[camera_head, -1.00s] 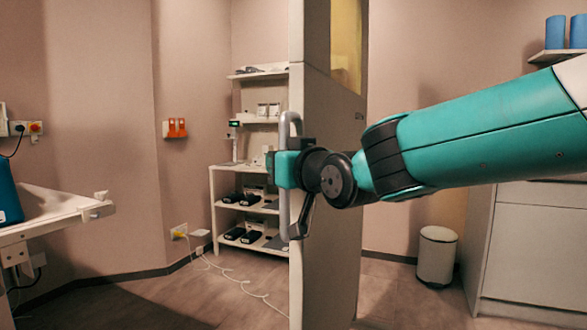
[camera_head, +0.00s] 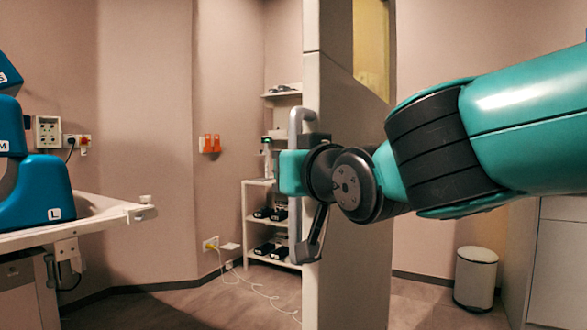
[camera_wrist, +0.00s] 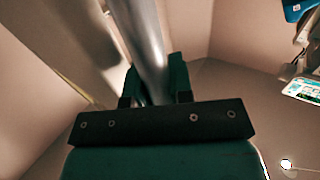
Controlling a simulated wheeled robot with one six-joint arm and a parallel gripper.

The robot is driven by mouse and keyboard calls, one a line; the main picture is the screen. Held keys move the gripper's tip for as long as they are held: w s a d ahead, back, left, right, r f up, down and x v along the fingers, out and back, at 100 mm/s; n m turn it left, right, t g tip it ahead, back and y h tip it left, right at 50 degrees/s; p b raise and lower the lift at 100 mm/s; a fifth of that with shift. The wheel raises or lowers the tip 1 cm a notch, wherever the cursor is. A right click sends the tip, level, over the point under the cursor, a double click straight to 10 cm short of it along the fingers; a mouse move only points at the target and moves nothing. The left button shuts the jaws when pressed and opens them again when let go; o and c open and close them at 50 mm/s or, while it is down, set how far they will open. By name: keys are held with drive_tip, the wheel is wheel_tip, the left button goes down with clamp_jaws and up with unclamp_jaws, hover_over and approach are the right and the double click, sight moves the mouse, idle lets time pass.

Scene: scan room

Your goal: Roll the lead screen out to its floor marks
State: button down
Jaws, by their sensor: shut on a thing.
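The lead screen (camera_head: 345,215) is a tall, pale upright panel with a yellowish window (camera_head: 371,45) near its top. A grey vertical bar handle (camera_head: 296,225) runs along its left edge. My gripper (camera_head: 290,172) is at the handle, about halfway up, with my teal arm reaching in from the right. In the wrist view, the metal bar (camera_wrist: 146,50) passes between the dark green fingers (camera_wrist: 155,85), which are shut on it. The foot of the screen is out of frame, and I see no floor marks.
A table (camera_head: 90,225) with blue padded supports (camera_head: 45,185) stands at the left. A white shelf rack (camera_head: 270,225) is behind the screen. A pale cable (camera_head: 262,292) lies on the floor left of the screen. A white bin (camera_head: 475,279) and cabinet (camera_head: 560,260) are at the right.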

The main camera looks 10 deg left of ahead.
drive_tip(key=c, duration=1.3)
unclamp_jaws()
drive_tip(key=shift+s+a+r, duration=0.2)
drive_tip(key=shift+a, duration=0.25)
drive_tip(key=shift+d, duration=0.1)
drive_tip(key=shift+w+d+f, duration=0.1)
drive_tip(key=shift+d+f, duration=0.05)
drive_tip(key=shift+d, duration=0.05)
drive_tip(key=p+v, duration=0.1)
drive_tip(key=v, duration=1.6)
drive_tip(key=shift+d, duration=0.2)
drive_tip(key=shift+f, duration=0.1)
